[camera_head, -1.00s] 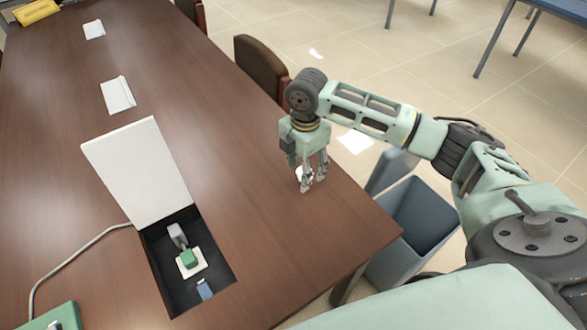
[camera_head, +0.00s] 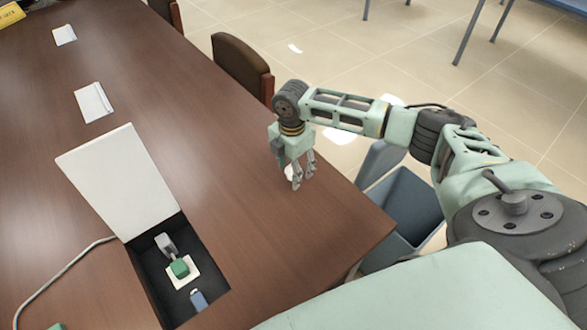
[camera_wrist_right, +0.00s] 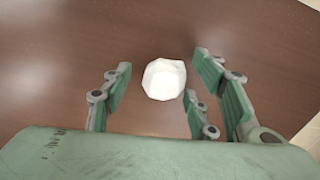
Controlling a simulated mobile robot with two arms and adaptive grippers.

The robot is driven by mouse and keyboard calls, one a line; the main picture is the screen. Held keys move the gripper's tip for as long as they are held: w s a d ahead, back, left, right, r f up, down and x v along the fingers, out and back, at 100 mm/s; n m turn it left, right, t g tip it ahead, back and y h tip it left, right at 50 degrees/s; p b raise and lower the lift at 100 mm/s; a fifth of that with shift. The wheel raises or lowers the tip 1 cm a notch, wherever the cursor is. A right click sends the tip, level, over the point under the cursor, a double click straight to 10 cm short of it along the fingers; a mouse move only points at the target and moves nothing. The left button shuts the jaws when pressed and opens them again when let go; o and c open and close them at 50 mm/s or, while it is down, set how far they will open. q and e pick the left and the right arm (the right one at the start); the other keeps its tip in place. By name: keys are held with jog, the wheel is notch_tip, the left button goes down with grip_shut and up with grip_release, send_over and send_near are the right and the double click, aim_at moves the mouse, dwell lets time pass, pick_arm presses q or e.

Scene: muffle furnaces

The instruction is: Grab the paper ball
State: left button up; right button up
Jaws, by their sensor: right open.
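A white crumpled paper ball (camera_wrist_right: 163,79) lies on the brown table (camera_head: 150,100). In the right wrist view it sits between the spread fingers of my right gripper (camera_wrist_right: 165,95), with a visible gap on each side. In the head view my right gripper (camera_head: 302,178) points down over the table near its right edge. The ball (camera_head: 289,172) is mostly hidden there behind the fingers. My right gripper is open and does not hold the ball. My left gripper is not in view.
A grey bin (camera_head: 403,205) stands on the floor beside the table's right edge. A table box with a raised white lid (camera_head: 118,180) is open at the left, with a cable beside it. White papers (camera_head: 93,102) lie farther back. A chair (camera_head: 241,66) stands at the far edge.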

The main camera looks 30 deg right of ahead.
jog(key=c, duration=0.7)
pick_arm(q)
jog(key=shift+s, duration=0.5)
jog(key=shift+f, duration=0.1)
pick_arm(e)
jog(key=shift+r, duration=0.1)
